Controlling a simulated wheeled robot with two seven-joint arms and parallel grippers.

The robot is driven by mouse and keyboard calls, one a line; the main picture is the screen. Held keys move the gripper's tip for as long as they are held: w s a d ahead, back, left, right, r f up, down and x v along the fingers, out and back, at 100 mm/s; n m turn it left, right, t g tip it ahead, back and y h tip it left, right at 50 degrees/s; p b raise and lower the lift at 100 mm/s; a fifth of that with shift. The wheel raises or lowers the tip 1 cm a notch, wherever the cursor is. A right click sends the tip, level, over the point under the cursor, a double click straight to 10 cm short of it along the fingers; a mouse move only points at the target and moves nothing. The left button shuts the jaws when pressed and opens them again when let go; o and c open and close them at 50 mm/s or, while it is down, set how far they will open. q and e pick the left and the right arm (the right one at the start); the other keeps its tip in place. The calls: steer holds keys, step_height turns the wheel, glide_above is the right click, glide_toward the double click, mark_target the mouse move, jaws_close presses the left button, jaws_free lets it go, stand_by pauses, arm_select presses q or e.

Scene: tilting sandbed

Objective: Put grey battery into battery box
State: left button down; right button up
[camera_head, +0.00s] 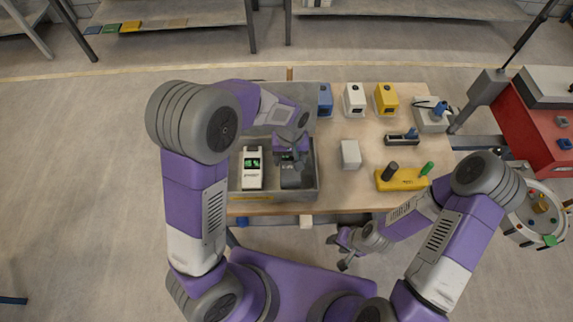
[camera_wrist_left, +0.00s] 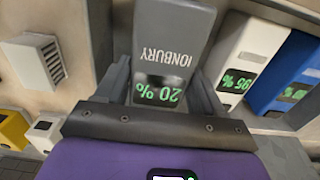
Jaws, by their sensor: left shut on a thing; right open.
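The grey battery (camera_wrist_left: 172,35), marked IONBURY with a green 20% display, is between the fingers of my left gripper (camera_head: 291,163) in the wrist view. My left gripper is shut on it. In the head view the grey battery (camera_head: 293,180) shows dark below the gripper, within the outline of the grey open box (camera_head: 285,197); I cannot tell whether it touches the floor. A white battery (camera_head: 252,168) stands on its left in the box and shows 95% in the left wrist view (camera_wrist_left: 245,50). My right gripper (camera_head: 341,254) is open and empty before the table's front edge.
A blue battery (camera_wrist_left: 288,75) lies beside the white one. A white vented block (camera_head: 350,154) stands right of the box. Blue (camera_head: 325,100), white (camera_head: 354,100) and yellow (camera_head: 386,100) units stand behind. A yellow base (camera_head: 403,179) with knobs sits at the right front.

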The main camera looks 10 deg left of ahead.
mark_target(290, 165)
arm_select(q)
steer(key=shift+w+f+b, duration=0.15)
steer(key=shift+f+b, duration=0.25)
steer(key=shift+f, duration=1.7)
steer(key=shift+f, duration=0.15)
steer(key=shift+c, duration=0.6)
jaws_free()
